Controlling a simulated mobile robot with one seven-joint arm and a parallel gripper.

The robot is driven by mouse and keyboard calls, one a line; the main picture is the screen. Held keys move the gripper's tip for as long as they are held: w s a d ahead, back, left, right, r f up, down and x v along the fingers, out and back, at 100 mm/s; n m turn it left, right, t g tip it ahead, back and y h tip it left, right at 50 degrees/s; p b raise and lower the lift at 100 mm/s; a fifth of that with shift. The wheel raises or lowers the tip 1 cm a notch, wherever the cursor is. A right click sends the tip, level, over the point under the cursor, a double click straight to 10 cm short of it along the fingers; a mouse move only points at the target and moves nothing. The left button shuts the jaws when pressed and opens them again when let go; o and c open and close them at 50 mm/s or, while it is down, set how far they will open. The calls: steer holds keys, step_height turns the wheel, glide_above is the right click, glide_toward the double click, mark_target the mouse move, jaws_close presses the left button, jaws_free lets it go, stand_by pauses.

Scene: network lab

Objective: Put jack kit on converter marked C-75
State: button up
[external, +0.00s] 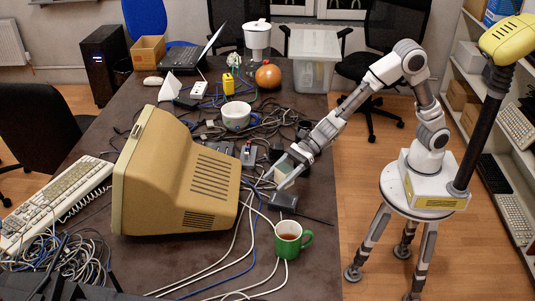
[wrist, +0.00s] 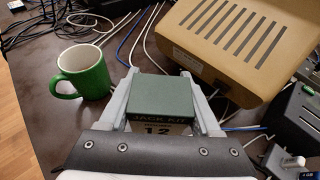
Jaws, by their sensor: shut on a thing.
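The jack kit is a small dark green box (wrist: 160,105) lettered "JACK KIT" and "12". My gripper (wrist: 165,98) is shut on it, one finger on each side, in the wrist view. In the external view my gripper (external: 284,179) holds it over the cluttered table, near a dark flat box (external: 284,202). Other small dark boxes, possibly converters, stand beside the monitor, one of them at its right (external: 248,155). The wrist view shows dark boxes at the right (wrist: 298,120). I cannot read a C-75 mark on any of them.
A large beige monitor (external: 180,175) stands left of my gripper. Cables (external: 262,235) run across the table (external: 318,215). The table's right front area is fairly clear.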

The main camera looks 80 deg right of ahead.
mark_target(277, 203)
steer(key=shift+f+b, duration=1)
steer(key=shift+f, duration=2.6)
steer(key=shift+f, duration=0.2)
steer(key=o, duration=1.5)
steer(key=shift+c, duration=0.2)
steer(key=shift+r, duration=0.2)
steer(key=shift+s+d+r, duration=0.15)
steer(key=shift+d+r, duration=0.05)
steer(key=shift+d, duration=0.05)
steer(key=p+v, duration=0.2)
steer(key=v, duration=0.9)
steer(key=shift+s, duration=0.2)
